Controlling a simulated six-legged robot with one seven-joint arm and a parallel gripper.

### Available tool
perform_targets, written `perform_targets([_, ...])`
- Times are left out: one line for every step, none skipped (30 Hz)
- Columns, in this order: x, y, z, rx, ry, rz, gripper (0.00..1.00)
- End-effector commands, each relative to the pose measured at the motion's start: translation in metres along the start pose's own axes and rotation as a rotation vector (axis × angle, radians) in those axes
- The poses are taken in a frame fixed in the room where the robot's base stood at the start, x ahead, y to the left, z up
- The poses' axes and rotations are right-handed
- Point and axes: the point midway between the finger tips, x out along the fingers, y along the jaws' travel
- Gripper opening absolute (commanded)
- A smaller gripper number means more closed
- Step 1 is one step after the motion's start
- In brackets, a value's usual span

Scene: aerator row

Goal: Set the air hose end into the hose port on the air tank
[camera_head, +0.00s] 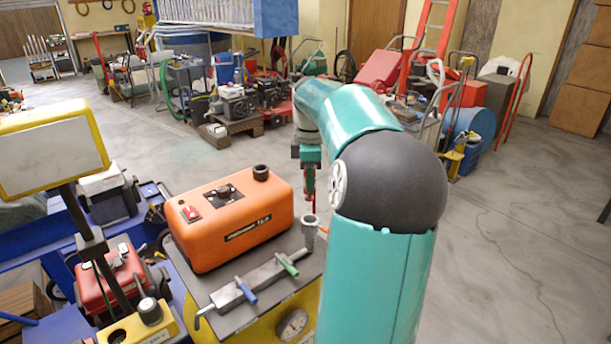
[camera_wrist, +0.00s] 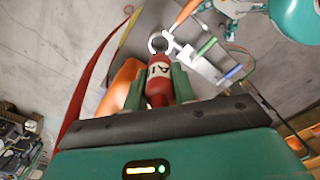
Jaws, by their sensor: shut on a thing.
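My gripper (camera_wrist: 159,88) is shut on the red air hose end (camera_wrist: 158,70), which has white lettering on its side. In the head view the hose end (camera_head: 309,186) hangs upright below my gripper (camera_head: 310,164). Under it stands a grey, open-topped upright tube, apparently the hose port (camera_head: 309,229), at the right of the yellow air tank (camera_head: 262,325). In the wrist view the port's pale ring (camera_wrist: 154,43) shows just beyond the hose end's dark tip. The tip partly covers the ring, and I cannot tell whether they touch.
An orange tank (camera_head: 232,222) stands close left of the port. A grey manifold (camera_head: 258,284) with blue and green handles lies in front. The red hose (camera_wrist: 88,95) trails down the left of the wrist view. Open floor (camera_head: 510,240) lies to the right.

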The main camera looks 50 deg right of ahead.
Motion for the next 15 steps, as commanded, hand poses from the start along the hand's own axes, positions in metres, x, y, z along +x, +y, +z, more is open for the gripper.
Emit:
perform_targets([0.002, -0.001, 0.0, -0.001, 0.001, 0.0, 0.02])
perform_targets([0.004, -0.001, 0.0, -0.001, 0.001, 0.0, 0.02])
perform_targets([0.006, -0.001, 0.001, -0.001, 0.0, 0.0, 0.02])
perform_targets([0.008, -0.002, 0.001, -0.001, 0.0, -0.001, 0.02])
perform_targets([0.01, -0.002, 0.002, -0.001, 0.0, -0.002, 0.02])
perform_targets([0.013, -0.002, 0.002, 0.0, 0.0, -0.002, 0.02])
perform_targets([0.015, -0.002, 0.002, 0.0, 0.0, -0.001, 0.02])
perform_targets([0.017, -0.002, 0.002, 0.0, 0.0, 0.0, 0.02])
perform_targets([0.02, -0.002, 0.002, 0.0, 0.0, -0.001, 0.02])
perform_targets([0.022, -0.003, 0.002, 0.0, 0.0, -0.001, 0.02])
perform_targets([0.025, -0.003, 0.002, 0.0, 0.0, -0.002, 0.02])
perform_targets([0.028, -0.003, 0.001, 0.0, 0.0, -0.001, 0.02])
perform_targets([0.03, -0.002, 0.001, 0.0, 0.0, -0.001, 0.02])
perform_targets([0.032, -0.002, 0.001, 0.0, 0.001, 0.0, 0.02])
perform_targets([0.034, -0.002, 0.0, 0.0, 0.001, 0.0, 0.02])
